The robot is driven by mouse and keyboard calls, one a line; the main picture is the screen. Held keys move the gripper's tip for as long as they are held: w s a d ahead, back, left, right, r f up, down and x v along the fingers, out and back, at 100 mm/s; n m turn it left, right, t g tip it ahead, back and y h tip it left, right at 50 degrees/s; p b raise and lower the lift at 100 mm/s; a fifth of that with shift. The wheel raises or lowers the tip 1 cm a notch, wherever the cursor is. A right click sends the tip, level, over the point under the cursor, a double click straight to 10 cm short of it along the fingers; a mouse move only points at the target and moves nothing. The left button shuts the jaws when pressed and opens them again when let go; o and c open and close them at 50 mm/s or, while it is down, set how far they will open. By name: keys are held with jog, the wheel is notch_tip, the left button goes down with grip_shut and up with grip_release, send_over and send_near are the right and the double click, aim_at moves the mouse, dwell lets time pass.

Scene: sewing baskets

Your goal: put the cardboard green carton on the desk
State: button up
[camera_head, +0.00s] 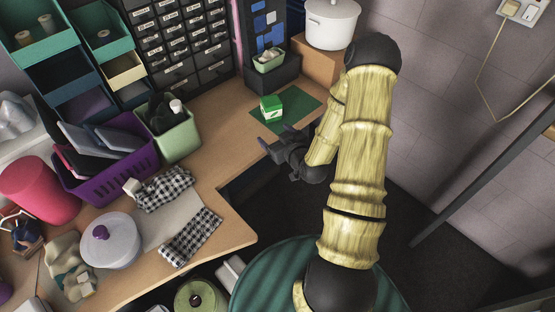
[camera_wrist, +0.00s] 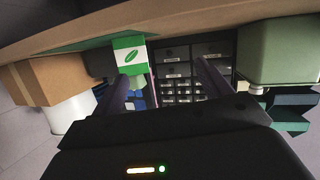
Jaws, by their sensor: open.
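The green carton (camera_head: 271,108), a small box with a white band, stands on a green mat (camera_head: 297,104) on the desk (camera_head: 219,128). In the wrist view the carton (camera_wrist: 131,56) shows upside down, with a green leaf mark on its white part. My gripper (camera_head: 266,146) is open and empty at the desk's edge, in front of the carton and apart from it. In the wrist view my gripper's two fingers (camera_wrist: 158,88) point towards the desk, with the carton nearer the left finger.
Behind the mat stand a dark box with a small green basket (camera_head: 269,61) and a cardboard box (camera_head: 318,66) bearing a white pot (camera_head: 332,24). Drawer units (camera_head: 180,45) line the back. A green bin (camera_head: 176,136) and purple basket (camera_head: 105,171) stand left. Bare desk lies left of the mat.

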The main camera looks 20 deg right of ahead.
jog(key=s+a+r+m+g+h, duration=0.1)
jog(key=s+a+r+g, duration=0.2)
jog(key=s, duration=0.6)
jog(key=s+a+r+m+g+h, duration=0.1)
jog(key=s+a+r+g, duration=0.3)
jog(key=s+r+g, duration=0.4)
notch_tip(320, 180, up, 2)
jog(key=shift+s+a+r+m+g, duration=0.1)
jog(key=shift+s+a+m+g, duration=0.2)
jog(key=shift+s, duration=0.9)
jog(key=shift+d, duration=0.1)
